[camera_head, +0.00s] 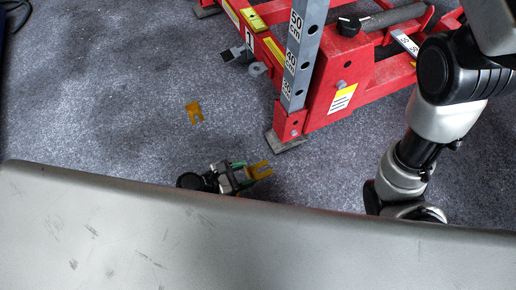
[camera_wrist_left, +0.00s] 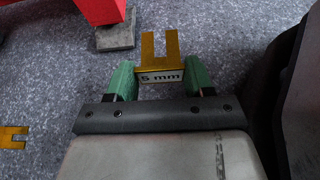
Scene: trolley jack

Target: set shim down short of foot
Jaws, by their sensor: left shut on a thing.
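My left gripper (camera_head: 245,174) is shut on a yellow-orange forked shim (camera_head: 260,169). In the left wrist view the shim (camera_wrist_left: 160,58) sits between the green fingertips, with a "5 mm" label and its two prongs pointing away from the gripper. The foot (camera_head: 287,140) is a grey pad under the red post, above and right of the shim in the head view. In the left wrist view the foot (camera_wrist_left: 116,35) is beyond the shim and to its left, with a gap between them. I cannot tell whether the shim touches the floor. My right gripper is hidden.
A second forked shim (camera_head: 194,112) lies on the carpet, left of the foot. The red frame (camera_head: 345,85) with a grey scale post (camera_head: 303,45) fills the upper right. Carpet left of the frame is mostly clear. A large grey surface (camera_head: 240,235) covers the foreground.

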